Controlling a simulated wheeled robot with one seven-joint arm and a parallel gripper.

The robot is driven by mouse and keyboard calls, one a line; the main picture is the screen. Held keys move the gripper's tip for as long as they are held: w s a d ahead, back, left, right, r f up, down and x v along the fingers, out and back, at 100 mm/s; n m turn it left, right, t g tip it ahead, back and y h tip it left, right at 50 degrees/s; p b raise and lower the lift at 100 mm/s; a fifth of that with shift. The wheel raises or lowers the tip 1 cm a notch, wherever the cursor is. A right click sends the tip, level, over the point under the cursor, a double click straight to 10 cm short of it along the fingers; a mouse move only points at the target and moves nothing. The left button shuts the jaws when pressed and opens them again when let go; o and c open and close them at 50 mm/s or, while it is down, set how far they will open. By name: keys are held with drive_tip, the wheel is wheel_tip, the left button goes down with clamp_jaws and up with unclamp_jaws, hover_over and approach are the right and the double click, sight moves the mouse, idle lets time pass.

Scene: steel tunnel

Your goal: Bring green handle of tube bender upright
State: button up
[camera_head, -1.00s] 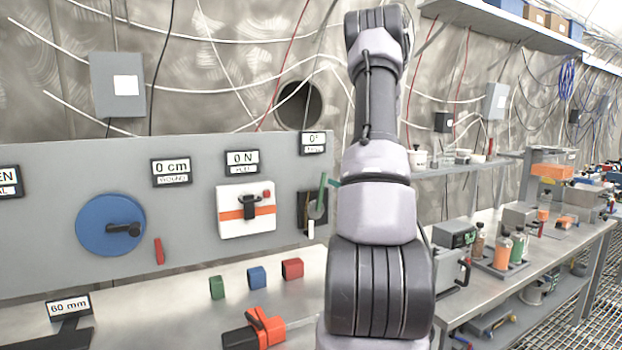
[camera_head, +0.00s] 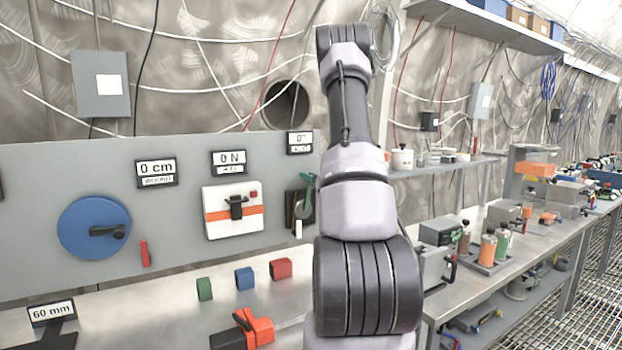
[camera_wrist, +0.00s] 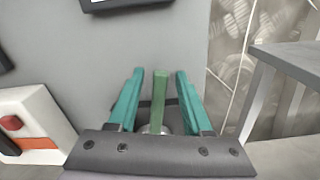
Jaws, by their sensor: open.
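The green handle (camera_head: 304,208) of the tube bender is on the grey panel, just left of my arm in the head view. It sits on a dark bender body (camera_head: 292,208) that is partly hidden. In the wrist view the green handle (camera_wrist: 159,100) stands between the two teal fingers of my gripper (camera_wrist: 159,74). The fingers are open, with a gap on each side of the handle. In the head view my gripper is mostly hidden behind my arm; a teal fingertip (camera_head: 307,177) shows by the handle. A degree display (camera_head: 299,142) above the bender seems to read 0.
The grey panel (camera_head: 60,230) also carries a blue wheel (camera_head: 94,228), a red handle (camera_head: 145,253) and a white box (camera_head: 233,211). Green, blue and red blocks (camera_head: 281,269) lie on the bench below. A steel workbench (camera_head: 490,268) stands to the right.

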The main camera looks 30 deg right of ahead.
clamp_jaws()
idle(1.3)
